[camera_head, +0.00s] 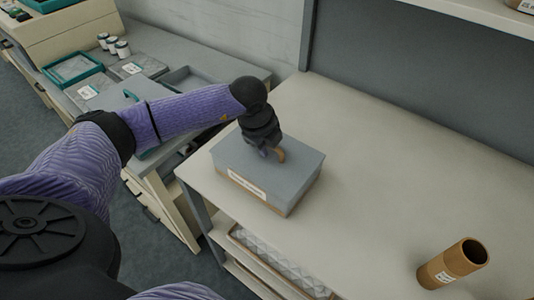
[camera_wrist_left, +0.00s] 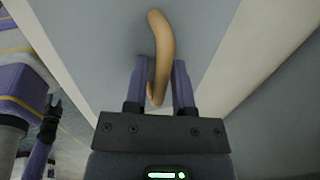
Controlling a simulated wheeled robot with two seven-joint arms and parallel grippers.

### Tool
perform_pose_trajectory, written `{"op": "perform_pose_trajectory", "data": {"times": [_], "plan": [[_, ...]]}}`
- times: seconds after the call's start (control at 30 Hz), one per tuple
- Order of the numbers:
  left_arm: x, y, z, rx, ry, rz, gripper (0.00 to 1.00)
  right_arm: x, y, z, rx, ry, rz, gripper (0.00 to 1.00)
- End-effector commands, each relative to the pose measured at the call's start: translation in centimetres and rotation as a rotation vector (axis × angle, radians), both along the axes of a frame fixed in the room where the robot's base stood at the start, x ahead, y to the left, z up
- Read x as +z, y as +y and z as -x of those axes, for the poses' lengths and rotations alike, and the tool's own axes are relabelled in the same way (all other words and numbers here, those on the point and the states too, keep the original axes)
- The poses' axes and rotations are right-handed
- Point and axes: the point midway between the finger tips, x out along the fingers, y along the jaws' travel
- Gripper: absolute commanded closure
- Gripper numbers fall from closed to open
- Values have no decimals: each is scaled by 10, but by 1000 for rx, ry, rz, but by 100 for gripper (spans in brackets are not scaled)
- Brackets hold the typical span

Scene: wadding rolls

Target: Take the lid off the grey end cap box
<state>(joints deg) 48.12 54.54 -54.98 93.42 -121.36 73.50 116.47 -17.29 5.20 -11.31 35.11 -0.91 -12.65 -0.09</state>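The grey end cap box (camera_head: 301,192) stands on the light table with its flat grey lid (camera_head: 231,150) on top. The box's front side carries a white label. A tan curved handle (camera_head: 281,156) rises from the lid. My left gripper (camera_head: 271,152) reaches down over the lid at the handle. In the left wrist view the handle (camera_wrist_left: 160,45) runs between the two purple fingers (camera_wrist_left: 161,85). A gap shows on the right side of the handle, so the fingers look open around it.
A brown cardboard tube (camera_head: 452,264) stands at the table's front right. The table (camera_head: 390,165) between box and tube is clear. A shelf below holds a white quilted thing (camera_head: 275,262). A side bench at left carries teal trays (camera_head: 73,68) and white jars (camera_head: 122,48).

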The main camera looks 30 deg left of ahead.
Motion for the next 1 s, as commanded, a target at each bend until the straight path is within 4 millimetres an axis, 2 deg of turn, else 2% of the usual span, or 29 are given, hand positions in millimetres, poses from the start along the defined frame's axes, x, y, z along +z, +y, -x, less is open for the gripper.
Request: {"op": "perform_pose_trajectory", "data": {"times": [0.07,0.1,0.23,0.67,0.77,0.9,1.0], "plan": [[1,0,0,0,0,0,68,0,0,0,0,-1,0,41],[1,0,0,0,0,0,72,0,0,-1,0,-2,0,41],[1,0,0,0,0,0,100,0,0,-2,-1,-4,0,41],[4,0,0,1,-1,0,100,1,0,-3,-1,-6,0,41],[23,0,-1,0,-6,1,100,5,0,-3,-1,-7,0,41],[62,0,-1,0,-6,0,100,11,0,-4,-1,-9,0,41],[84,0,-1,0,-5,0,100,13,0,-4,-1,-9,1,41]]}}
